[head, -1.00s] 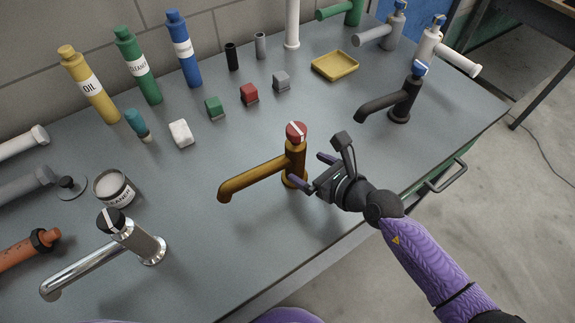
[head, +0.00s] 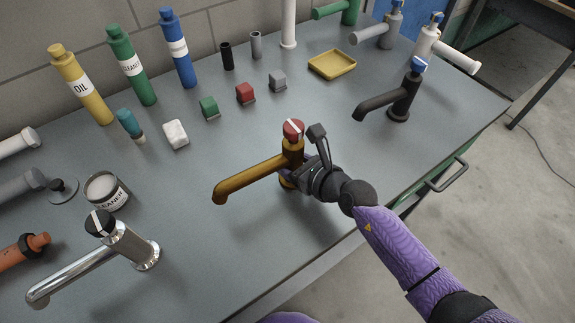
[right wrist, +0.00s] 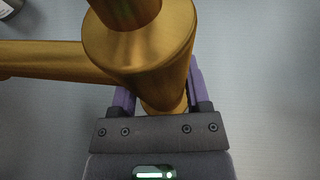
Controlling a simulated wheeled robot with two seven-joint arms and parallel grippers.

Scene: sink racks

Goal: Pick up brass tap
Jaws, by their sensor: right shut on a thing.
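The brass tap (head: 250,178) stands upright on the grey worktop, its spout pointing left and a red cap with a white stripe on top. My right gripper (head: 290,172) is at the tap's lower body, coming from the right, and is shut on it. In the right wrist view the brass tap (right wrist: 145,55) fills the upper middle, with the purple fingers of my right gripper (right wrist: 158,95) on either side of its body. The fingertips are partly hidden behind the tap. The tap's base appears to rest on the worktop. My left gripper is not in view.
A chrome tap (head: 125,243) stands at the front left, and a black tap (head: 398,100) at the right. A cleaner tin (head: 107,192), small coloured blocks and tall bottles (head: 178,48) stand behind. A yellow tray (head: 332,65) lies at the back.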

